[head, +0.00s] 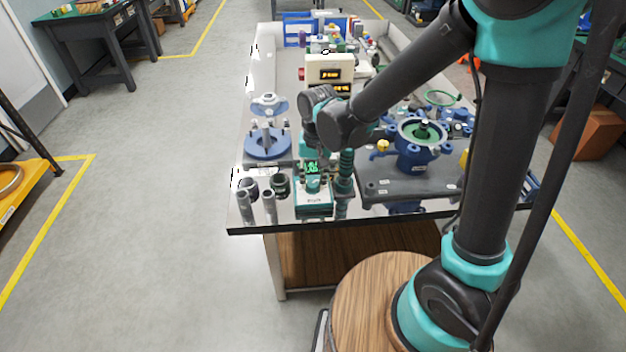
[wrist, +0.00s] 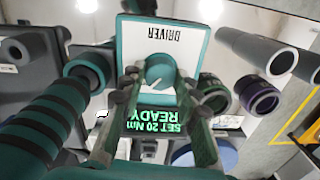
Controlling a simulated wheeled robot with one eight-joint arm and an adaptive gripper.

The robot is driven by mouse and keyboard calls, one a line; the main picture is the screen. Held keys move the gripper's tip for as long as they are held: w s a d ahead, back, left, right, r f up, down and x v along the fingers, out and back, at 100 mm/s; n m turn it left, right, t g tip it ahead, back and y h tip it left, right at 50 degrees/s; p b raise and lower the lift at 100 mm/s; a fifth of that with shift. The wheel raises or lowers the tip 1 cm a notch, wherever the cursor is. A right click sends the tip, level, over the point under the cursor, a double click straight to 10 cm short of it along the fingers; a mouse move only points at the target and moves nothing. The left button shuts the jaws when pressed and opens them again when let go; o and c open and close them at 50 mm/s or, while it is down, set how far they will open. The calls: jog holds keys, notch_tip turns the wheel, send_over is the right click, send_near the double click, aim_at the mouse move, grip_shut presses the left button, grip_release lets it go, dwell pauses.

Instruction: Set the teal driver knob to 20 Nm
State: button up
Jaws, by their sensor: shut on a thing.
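The teal driver knob (wrist: 160,70) sits on the white face of the driver unit (wrist: 190,40), under the word DRIVER, which appears upside down in the wrist view. My gripper (wrist: 158,82) has one finger on each side of the knob and is shut on it. The green display (wrist: 155,120) shows between my fingers and reads "SET 20 Nm" and "READY". In the head view the driver unit (head: 314,208) stands near the table's front edge, with its lit display (head: 311,167) behind it.
A teal ribbed cylinder (head: 345,170) stands close right of the driver unit. Grey tubes (head: 269,207) and dark sockets (head: 281,186) stand to its left. A blue flanged part (head: 268,148) is behind left; a blue valve body (head: 418,155) is at right. A cream display box (head: 329,70) stands farther back.

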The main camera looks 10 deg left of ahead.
aim_at(315, 183)
dwell(0.4)
jog(key=o, duration=1.2)
jog(key=shift+c, duration=0.2)
notch_tip(315, 183, up, 12)
jog(key=shift+d, duration=0.3)
jog(key=shift+w, duration=0.1)
